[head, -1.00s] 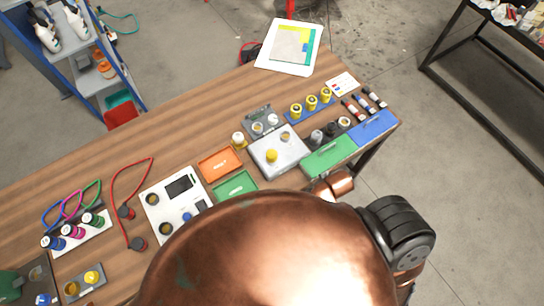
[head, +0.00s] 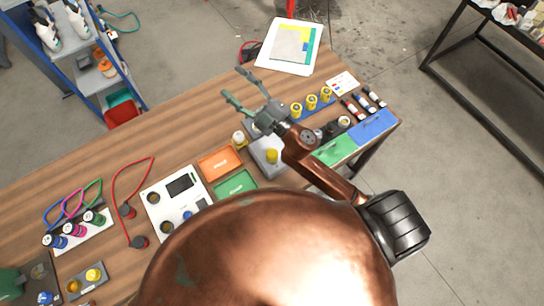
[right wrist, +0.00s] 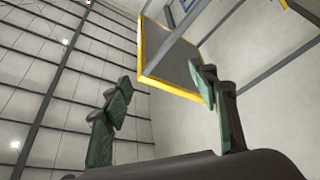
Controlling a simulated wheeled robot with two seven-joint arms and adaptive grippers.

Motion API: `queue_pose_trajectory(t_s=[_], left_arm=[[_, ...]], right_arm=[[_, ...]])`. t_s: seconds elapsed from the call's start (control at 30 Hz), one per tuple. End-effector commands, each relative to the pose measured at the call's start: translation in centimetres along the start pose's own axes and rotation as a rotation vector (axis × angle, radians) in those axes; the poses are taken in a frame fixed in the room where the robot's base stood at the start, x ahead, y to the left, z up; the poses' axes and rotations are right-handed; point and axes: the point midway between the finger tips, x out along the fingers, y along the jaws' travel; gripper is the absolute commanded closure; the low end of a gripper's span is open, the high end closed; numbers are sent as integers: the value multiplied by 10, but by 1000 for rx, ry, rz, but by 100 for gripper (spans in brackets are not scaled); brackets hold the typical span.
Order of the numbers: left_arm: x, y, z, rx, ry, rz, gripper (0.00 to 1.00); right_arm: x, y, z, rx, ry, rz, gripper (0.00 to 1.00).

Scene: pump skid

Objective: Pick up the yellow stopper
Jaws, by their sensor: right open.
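Yellow pieces that could be the stopper show in the head view. One yellow piece (head: 272,156) stands on a grey metal block (head: 262,168), partly behind my right arm. Another yellow piece (head: 93,275) sits on a small grey plate at the lower left. I cannot tell which is the stopper. My right gripper (head: 232,84) is open and empty, above the far part of the table, beyond the block. In the right wrist view its two green-padded fingers (right wrist: 160,80) are spread, with only wall and a yellow-edged frame beyond. My left gripper is not in view.
Several yellow-topped pieces stand in a blue rack (head: 318,106). Orange (head: 220,163) and green (head: 236,186) trays lie nearer. A white panel (head: 165,205) and red cable (head: 115,190) are further left. A white sheet (head: 285,62) lies at the back. Bare wood (head: 150,140) is left of the trays.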

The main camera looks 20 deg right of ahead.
Motion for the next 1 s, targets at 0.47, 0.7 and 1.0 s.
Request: queue_pose_trajectory(t_s=[0.47,0.7,1.0], left_arm=[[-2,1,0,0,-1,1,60],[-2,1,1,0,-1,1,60],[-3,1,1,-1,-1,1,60]], right_arm=[[-75,-230,-86,-685,785,-954,46],[-146,-238,60,-1008,680,-1589,46],[-179,-174,158,-1166,402,-1976,46]])
